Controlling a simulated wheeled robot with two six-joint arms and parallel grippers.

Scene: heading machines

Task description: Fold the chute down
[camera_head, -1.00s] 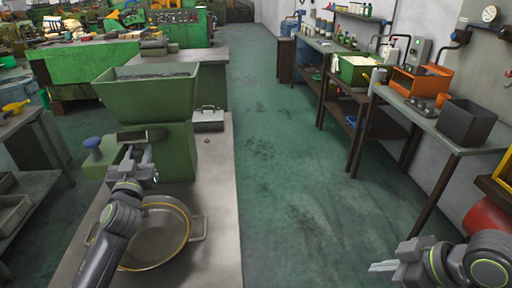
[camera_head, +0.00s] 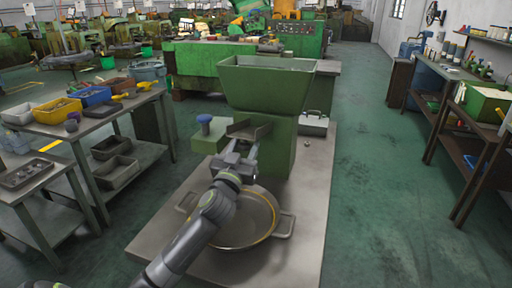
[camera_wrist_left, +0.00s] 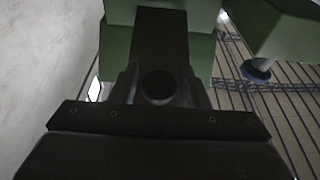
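The chute (camera_head: 249,129) is a small dark grey trough on the front of the green machine (camera_head: 268,85), under its hopper. It appears raised, with its near edge up. The round pan (camera_head: 262,215) with side handles sits on the bench below it. My left gripper (camera_head: 240,154) is just under and in front of the chute, with its fingers apart. In the left wrist view, a dark slab, seemingly the chute (camera_wrist_left: 160,45), lies beyond the spread fingers; contact cannot be told. My right gripper is out of view.
A blue knob (camera_head: 204,120) stands on a green block left of the chute. A grey metal box (camera_head: 314,124) is on the bench behind the machine. A table with colored bins (camera_head: 57,110) stands at left. The green floor at right is clear.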

